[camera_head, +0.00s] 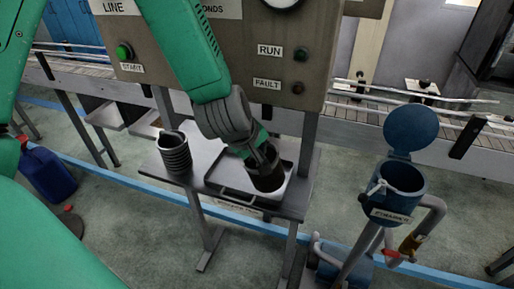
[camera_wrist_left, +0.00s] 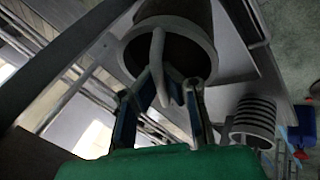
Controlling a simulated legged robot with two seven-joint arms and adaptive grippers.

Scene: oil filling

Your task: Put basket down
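The basket is a dark, open-topped round vessel (camera_head: 268,178) at the tray (camera_head: 222,178) on the grey stand in the head view. I cannot tell whether its base touches the tray. My left gripper (camera_head: 264,158) is at the basket's rim, coming down from above. In the left wrist view the basket (camera_wrist_left: 200,50) shows its open mouth and a curved grey handle (camera_wrist_left: 158,50). The left gripper's fingers (camera_wrist_left: 168,82) lie on either side of this handle. Whether they press on it is unclear. My right gripper is out of view.
A ribbed dark cylinder (camera_head: 174,153) stands left on the same stand. A control panel (camera_head: 240,50) is close behind my left arm. A blue lidded vessel (camera_head: 400,190) on a pipe stands at right. A blue can (camera_head: 48,175) is on the floor at left.

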